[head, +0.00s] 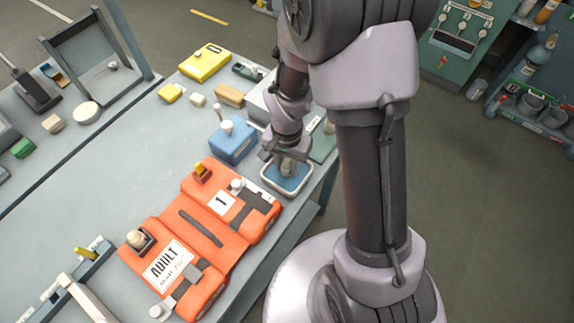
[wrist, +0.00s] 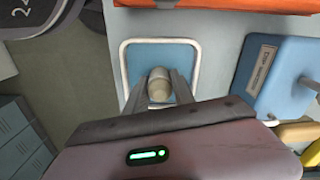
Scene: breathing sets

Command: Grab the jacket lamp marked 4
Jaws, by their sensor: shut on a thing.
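My gripper (head: 282,155) is over a small blue tray with a pale rim (head: 298,186) at the table's right edge. In the wrist view its two fingers (wrist: 159,82) are shut on a small beige, round-topped piece (wrist: 159,91), which looks like a lamp. The piece is over the blue tray (wrist: 184,55); I cannot tell whether it touches the tray floor. No number is readable on it, so I cannot confirm a 4. It also shows under my gripper in the head view (head: 289,167).
An orange life jacket (head: 205,238), labelled ADULT and 1, lies left of the tray. A blue box (head: 233,146) stands close behind the tray. A yellow case (head: 205,62) and small blocks lie farther back. Open floor (head: 490,190) is to the right.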

